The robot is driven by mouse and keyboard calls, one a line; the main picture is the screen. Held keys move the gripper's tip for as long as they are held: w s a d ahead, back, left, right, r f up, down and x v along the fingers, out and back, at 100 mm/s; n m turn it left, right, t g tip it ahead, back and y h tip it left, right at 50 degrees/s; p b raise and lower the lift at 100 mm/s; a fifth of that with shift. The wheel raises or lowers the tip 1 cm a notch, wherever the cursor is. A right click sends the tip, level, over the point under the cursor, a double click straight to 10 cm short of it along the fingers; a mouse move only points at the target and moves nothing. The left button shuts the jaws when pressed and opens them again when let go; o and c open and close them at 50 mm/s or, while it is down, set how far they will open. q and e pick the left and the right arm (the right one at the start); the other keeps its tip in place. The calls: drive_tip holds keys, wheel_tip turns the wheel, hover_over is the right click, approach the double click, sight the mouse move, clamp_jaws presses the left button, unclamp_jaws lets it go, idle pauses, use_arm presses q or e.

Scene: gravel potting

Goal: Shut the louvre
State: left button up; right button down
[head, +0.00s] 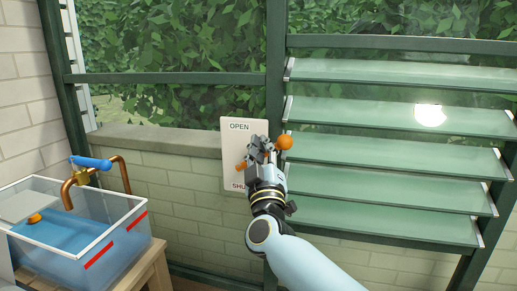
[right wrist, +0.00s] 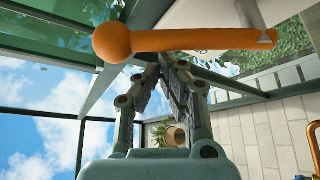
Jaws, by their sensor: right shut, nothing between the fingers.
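The louvre (head: 395,163) fills the right of the head view. Its several pale green glass slats are tilted, with gaps between them. A white plate (head: 232,133) left of it is marked OPEN at the top and SHUT, partly hidden, at the bottom. The lever's orange ball (head: 285,142) is right of the plate. My right gripper (head: 262,148) is in front of the lever and hides its middle. It is shut and empty. In the right wrist view the orange lever (right wrist: 190,41) lies across, just beyond the fingertips (right wrist: 172,62); I cannot tell if they touch. My left gripper is out of view.
A clear water tank (head: 118,248) with blue water stands on a wooden stand (head: 150,268) at lower left. A copper tap (head: 122,172) with a blue handle (head: 90,162) is above it. A dark green window frame (head: 276,80) rises behind the plate.

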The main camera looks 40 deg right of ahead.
drive_tip(key=shift+s+d+f, duration=0.1)
idle(0.3)
drive_tip(key=shift+s+f+m+h, duration=0.1)
drive_tip(key=shift+m+h, duration=0.3)
drive_tip(key=shift+m, duration=0.2)
drive_tip(key=shift+s+d+f+m+g+b, duration=0.1)
drive_tip(key=shift+d+f+m+g+b, duration=0.05)
drive_tip(key=shift+m+g+b, duration=0.2)
wheel_tip(320, 180, down, 10)
drive_tip(key=s+d+m+g+h+b, duration=0.1)
drive_tip(key=m+g+h+b, duration=0.7)
drive_tip(key=m, duration=1.4)
drive_tip(key=shift+s+d+g+h+b, duration=0.15)
drive_tip(key=shift+s+g+h+b, duration=0.15)
drive_tip(key=shift+g+b, duration=1.45)
drive_tip(key=shift+f+t+b, duration=0.15)
drive_tip(key=shift+t+b, duration=0.15)
wheel_tip(320, 180, up, 10)
drive_tip(key=shift+w+r, duration=0.1)
